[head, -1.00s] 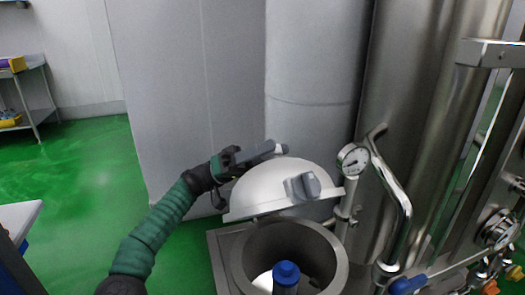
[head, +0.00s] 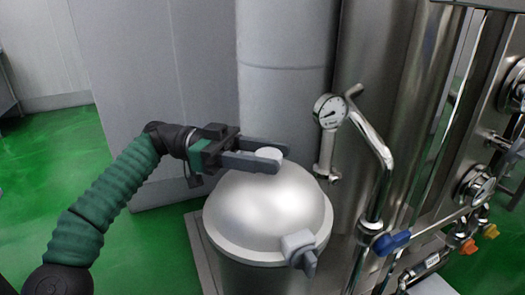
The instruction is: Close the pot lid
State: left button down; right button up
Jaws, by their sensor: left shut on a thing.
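The pot (head: 262,279) is a round metal vessel at the lower middle of the head view. Its domed silver lid (head: 265,207) lies level over the pot's mouth and hides the inside. A grey clamp (head: 301,247) sits on the lid's front right edge. My left gripper (head: 262,160) reaches in from the left at the top of the lid, its fingers shut on the pale round lid knob (head: 269,153). My right gripper is out of view.
A pressure gauge (head: 330,111) on a steel stem and a curved steel pipe (head: 372,150) stand just right of the pot. A blue valve handle (head: 392,242) is at the lower right. Tall grey panels stand behind. Green floor (head: 60,180) is free at the left.

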pick_arm(q)
jog(key=shift+s+f, duration=0.1)
jog(key=shift+f, duration=0.35)
jog(key=shift+d+f, duration=0.1)
jog(key=c, duration=0.7)
grip_release()
jog(key=shift+c, duration=0.2)
jog(key=shift+r, duration=0.2)
jog(key=shift+a+r, duration=0.15)
jog(key=shift+a, duration=0.15)
jog(key=p+v, duration=1.6)
jog(key=p, duration=0.2)
jog(key=shift+w, duration=0.25)
